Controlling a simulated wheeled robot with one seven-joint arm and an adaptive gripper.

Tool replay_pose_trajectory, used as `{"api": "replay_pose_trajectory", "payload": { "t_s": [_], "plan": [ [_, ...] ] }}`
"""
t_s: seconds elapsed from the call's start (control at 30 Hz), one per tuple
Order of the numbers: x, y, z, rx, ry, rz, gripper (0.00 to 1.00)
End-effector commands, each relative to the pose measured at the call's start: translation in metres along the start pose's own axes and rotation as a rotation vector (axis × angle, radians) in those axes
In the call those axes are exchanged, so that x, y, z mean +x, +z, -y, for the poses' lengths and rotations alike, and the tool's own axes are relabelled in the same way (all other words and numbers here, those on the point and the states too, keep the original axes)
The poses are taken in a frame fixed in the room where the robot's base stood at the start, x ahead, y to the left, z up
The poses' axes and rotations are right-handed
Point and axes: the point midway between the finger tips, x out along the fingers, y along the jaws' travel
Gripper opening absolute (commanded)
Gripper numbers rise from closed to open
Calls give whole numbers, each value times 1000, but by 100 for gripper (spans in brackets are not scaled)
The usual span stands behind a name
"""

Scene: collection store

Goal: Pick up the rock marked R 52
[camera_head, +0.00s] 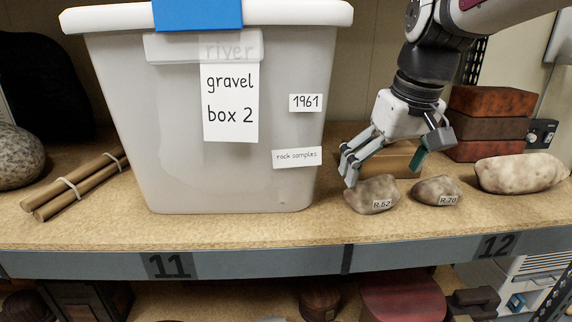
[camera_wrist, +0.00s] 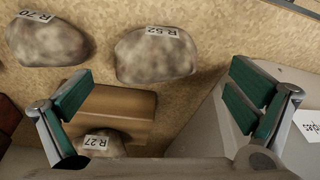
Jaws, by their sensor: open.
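The rock marked R 52 (camera_head: 367,191) is mottled grey-brown and lies on the shelf just right of the big bin, its label facing front. It also shows in the wrist view (camera_wrist: 155,60) at upper middle, with its label along its top edge. My gripper (camera_head: 385,163) is open and empty. It points downward above and behind the rock in the head view. In the wrist view the rock lies ahead of the two spread green-padded fingers (camera_wrist: 163,78), with nothing between the pads touching it that I can see.
A rock marked R 70 (camera_head: 436,187) lies close right of R 52. A tan block (camera_wrist: 120,105) and a rock marked R 27 (camera_wrist: 104,149) lie behind. A grey bin (camera_head: 240,170) stands left. The shelf edge (camera_head: 255,263) is in front.

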Motion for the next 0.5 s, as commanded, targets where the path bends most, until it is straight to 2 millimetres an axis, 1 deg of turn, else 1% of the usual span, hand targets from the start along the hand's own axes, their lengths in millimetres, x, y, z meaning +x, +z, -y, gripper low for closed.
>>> {"api": "replay_pose_trajectory", "payload": {
  "t_s": [0.3, 0.4, 0.5],
  "plan": [
    [42, -3, -2, 2, -2, 4, 100],
    [48, -4, -2, 0, -1, 2, 100],
    [50, -4, -2, 0, 0, 0, 100]
  ]
}}
